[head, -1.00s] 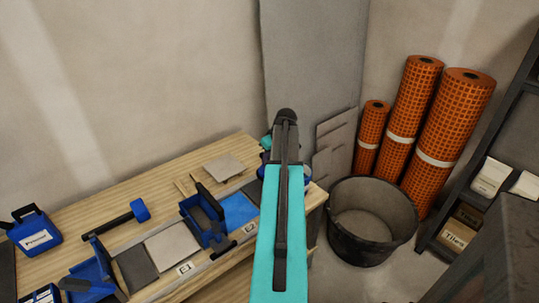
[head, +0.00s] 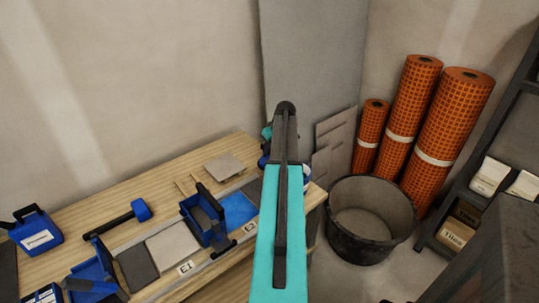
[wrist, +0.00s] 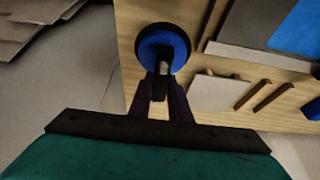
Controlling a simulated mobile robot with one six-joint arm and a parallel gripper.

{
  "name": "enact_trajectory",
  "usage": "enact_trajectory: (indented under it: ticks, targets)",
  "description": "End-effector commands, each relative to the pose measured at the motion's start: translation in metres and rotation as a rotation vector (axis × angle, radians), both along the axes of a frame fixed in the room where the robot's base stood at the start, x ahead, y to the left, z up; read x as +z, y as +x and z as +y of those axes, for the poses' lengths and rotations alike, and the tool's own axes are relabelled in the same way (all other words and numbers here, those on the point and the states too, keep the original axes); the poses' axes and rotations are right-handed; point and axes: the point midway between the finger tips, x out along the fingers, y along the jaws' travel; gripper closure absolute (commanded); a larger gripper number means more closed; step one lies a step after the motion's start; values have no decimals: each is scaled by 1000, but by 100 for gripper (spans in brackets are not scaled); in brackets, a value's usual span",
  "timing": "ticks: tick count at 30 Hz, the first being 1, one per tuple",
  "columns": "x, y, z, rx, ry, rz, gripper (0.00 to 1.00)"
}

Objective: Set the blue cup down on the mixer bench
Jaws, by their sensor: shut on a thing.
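The blue cup (wrist: 147,47) shows from above in the wrist view as a round blue thing with a dark rim. My gripper (wrist: 161,74) is shut on its near side. The cup appears over the end of the wooden bench (wrist: 128,30); I cannot tell whether it touches the top. In the head view my arm hides the gripper and most of the cup, with only bits of blue showing beside it at the right end of the bench (head: 120,192).
On the bench are a blue-headed mallet (head: 140,209), a blue tool (head: 207,217), a loose tile (head: 225,167) and a blue jug (head: 36,233). A black bucket (head: 335,232) and orange rolls (head: 443,115) stand on the floor to the right.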

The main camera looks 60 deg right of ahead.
Motion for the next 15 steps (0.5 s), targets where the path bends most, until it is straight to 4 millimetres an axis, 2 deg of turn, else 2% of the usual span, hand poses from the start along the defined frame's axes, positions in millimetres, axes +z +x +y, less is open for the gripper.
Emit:
enact_trajectory:
  ticks: [7, 15]
  targets:
    - [-4, 0, 0, 0, 0, -1, 100]
    - [-29, 0, 0, 0, 0, -1, 100]
